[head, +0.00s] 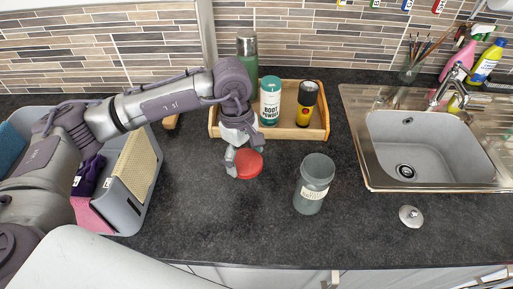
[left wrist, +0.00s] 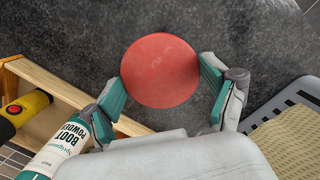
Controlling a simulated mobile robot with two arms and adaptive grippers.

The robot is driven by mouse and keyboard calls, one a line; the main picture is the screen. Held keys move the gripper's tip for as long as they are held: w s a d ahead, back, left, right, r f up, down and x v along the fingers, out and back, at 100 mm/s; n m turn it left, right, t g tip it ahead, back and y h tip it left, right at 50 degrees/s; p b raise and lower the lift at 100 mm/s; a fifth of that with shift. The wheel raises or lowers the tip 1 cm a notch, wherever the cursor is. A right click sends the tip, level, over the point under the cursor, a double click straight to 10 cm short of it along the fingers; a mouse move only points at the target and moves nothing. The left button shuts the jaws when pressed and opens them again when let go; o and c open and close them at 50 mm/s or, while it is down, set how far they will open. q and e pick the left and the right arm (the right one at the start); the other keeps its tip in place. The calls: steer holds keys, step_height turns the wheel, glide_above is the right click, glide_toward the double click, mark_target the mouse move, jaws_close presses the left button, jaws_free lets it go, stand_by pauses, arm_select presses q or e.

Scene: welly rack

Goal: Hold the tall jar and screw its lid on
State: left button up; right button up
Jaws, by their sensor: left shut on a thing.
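The tall jar (head: 309,192) stands upright and open-topped on the dark worktop, right of centre. It is grey, see-through glass with a pale label. A round red lid (head: 250,164) is left of the jar, apart from it. My left gripper (head: 240,160) is shut on the red lid, fingers on opposite sides of its rim. In the left wrist view the lid (left wrist: 160,70) sits between the teal finger pads of the gripper (left wrist: 163,88). I cannot tell how high the lid is above the worktop. My right gripper is not in view.
A wooden tray (head: 216,130) behind holds a boot powder tin (head: 270,103) and a black-yellow can (head: 306,105). A green flask (head: 247,50) stands behind. A grey bin (head: 128,208) is left, the sink (head: 430,140) right. A small round knobbed piece (head: 411,216) lies front right.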

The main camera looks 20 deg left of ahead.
arm_select(q)
steer(key=s+a+m+y+b, duration=0.1)
steer(key=s+a+m, duration=0.1)
steer(key=s+m, duration=0.6)
steer(key=shift+a+r+m+g, duration=0.25)
steer(key=shift+a+m+g, duration=0.15)
steer(key=shift+m, duration=2.5)
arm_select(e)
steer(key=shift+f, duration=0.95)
arm_select(q)
steer(key=shift+s, duration=0.1)
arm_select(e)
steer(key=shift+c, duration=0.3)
